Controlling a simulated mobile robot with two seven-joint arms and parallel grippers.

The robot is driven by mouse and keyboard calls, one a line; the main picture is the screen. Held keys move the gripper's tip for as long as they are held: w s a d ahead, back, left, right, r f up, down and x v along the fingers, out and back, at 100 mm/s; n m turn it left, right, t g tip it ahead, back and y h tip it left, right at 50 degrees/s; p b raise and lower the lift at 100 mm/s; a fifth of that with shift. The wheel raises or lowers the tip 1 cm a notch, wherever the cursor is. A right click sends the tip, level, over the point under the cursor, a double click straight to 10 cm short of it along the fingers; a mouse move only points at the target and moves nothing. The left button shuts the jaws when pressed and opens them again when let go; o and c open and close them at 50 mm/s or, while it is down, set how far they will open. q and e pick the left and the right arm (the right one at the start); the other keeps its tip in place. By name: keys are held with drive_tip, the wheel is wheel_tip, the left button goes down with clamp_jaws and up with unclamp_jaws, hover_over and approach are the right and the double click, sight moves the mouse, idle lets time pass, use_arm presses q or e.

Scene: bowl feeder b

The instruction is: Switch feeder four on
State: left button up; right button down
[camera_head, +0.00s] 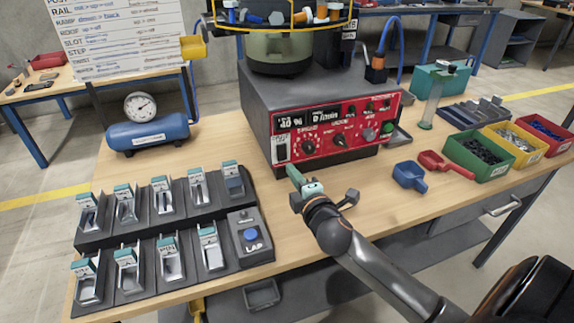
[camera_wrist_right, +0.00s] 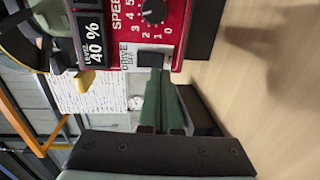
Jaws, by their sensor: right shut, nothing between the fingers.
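The feeder is a dark grey base (camera_head: 258,100) with a red control panel (camera_head: 322,143) on its front and a bowl (camera_head: 280,50) on top. A black drive switch in a pale surround (camera_head: 281,149) sits at the panel's lower left. In the wrist view the same switch (camera_wrist_right: 151,58) is next to the word DRIVE. My right gripper (camera_head: 292,172) has green fingers, shut and empty. Its fingertips (camera_wrist_right: 160,74) are right in front of the switch and hide part of it; I cannot tell whether they touch. No number four is readable on the feeder. My left gripper is out of view.
A black rack (camera_head: 160,232) with several tilted holders and a blue LAP button (camera_head: 251,235) stands left. Blue and red scoops (camera_head: 410,176) and part bins (camera_head: 480,158) stand right. A blue air tank (camera_head: 148,132) is at the back left.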

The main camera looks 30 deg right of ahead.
sight(283, 159)
drive_tip(key=shift+x, duration=2.1)
drive_tip(key=shift+w+f+b, duration=0.15)
drive_tip(key=shift+f+b, duration=0.2)
drive_tip(key=shift+b, duration=0.7)
drive_tip(key=shift+r+p, duration=0.3)
drive_tip(key=shift+f, duration=0.1)
